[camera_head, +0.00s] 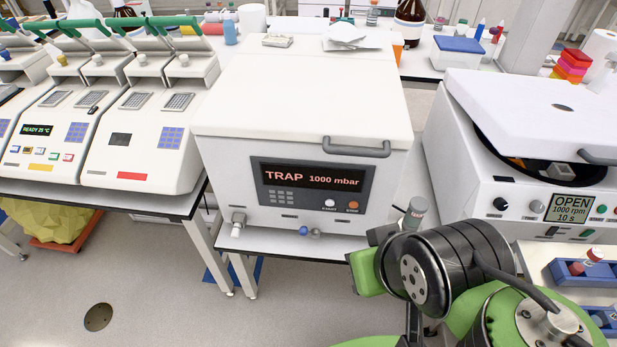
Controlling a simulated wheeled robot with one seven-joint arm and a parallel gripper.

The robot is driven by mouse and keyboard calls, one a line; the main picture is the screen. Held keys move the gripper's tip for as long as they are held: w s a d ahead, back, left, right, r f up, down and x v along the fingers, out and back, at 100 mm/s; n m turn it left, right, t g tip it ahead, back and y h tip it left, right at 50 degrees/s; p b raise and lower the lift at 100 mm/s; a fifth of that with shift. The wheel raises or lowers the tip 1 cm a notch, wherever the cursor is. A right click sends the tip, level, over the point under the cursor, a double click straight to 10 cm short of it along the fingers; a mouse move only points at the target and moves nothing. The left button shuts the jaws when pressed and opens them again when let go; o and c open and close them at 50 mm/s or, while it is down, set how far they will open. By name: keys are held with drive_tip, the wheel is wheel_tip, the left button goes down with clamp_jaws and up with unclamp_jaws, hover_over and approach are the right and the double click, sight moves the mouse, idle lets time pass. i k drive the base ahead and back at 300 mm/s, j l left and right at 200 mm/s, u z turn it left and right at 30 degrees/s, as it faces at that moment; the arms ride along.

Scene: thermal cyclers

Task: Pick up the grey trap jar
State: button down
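A small grey cylinder (415,211), which looks like the grey trap jar, shows just above my dark wrist joint, at the right front corner of the white TRAP unit (295,85). Its lower part is hidden behind my arm. The unit's lid is down and its display reads 1000 mbar. My black and green arm fills the lower right. My gripper's fingertips cannot be made out; they seem hidden by the wrist, so I cannot tell whether the gripper is open or touches the jar.
An open centrifuge (535,190) stands at the right, with blue racks (575,272) of capped vials below it. Thermal cyclers (145,140) with raised lids stand on the left bench. The floor (170,285) at front left is mostly clear.

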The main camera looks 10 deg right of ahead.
sight(416, 210)
drive_tip(key=z, duration=1.2)
drive_tip(key=l, duration=0.05)
